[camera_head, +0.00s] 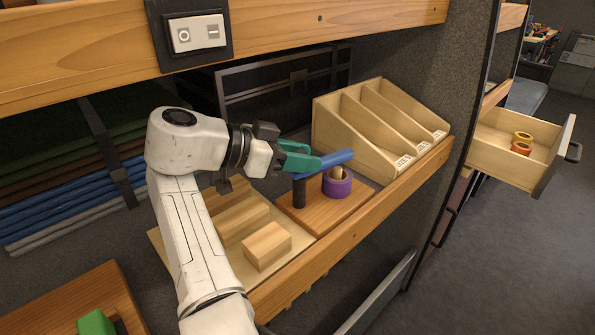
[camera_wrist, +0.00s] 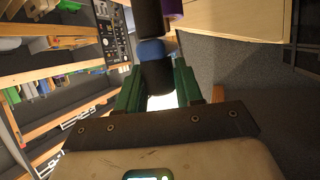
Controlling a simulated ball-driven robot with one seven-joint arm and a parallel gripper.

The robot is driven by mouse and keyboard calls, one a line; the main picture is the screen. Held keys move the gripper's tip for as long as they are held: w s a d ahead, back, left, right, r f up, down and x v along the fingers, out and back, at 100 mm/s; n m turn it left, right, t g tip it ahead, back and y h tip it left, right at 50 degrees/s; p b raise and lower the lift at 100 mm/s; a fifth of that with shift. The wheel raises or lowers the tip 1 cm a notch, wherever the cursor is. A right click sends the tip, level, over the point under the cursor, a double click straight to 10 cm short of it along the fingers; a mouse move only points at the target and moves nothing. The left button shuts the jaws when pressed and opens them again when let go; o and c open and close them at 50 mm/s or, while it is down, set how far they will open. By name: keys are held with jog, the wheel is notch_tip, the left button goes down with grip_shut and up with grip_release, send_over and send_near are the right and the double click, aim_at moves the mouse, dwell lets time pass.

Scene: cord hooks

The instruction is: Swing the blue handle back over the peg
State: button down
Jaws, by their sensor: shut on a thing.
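The blue handle (camera_head: 335,159) is a bar that runs from a dark upright post (camera_head: 299,194) toward the upper right. In the head view it crosses just above the short wooden peg (camera_head: 338,173), and I cannot tell whether they touch. A purple ring (camera_head: 337,186) sits around the peg on a brown wooden board. My gripper (camera_head: 305,158), with green fingers, is shut at the handle near the post. In the wrist view, a dark cylindrical part and a blue part of the handle (camera_wrist: 151,49) show between and beyond the green fingers (camera_wrist: 157,84).
A slotted wooden rack (camera_head: 375,130) stands right behind the board. Wooden blocks (camera_head: 267,246) lie on the shelf at the front left. A wooden beam with a switch (camera_head: 196,35) runs overhead. An open drawer (camera_head: 500,150) with yellow and orange rings is at the right.

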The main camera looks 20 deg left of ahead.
jog(key=shift+m+g, duration=0.3)
jog(key=shift+g, duration=0.1)
jog(key=c, duration=0.8)
grip_release()
jog(key=v, duration=1)
jog(key=shift+s+a, duration=0.25)
jog(key=shift+a, duration=0.05)
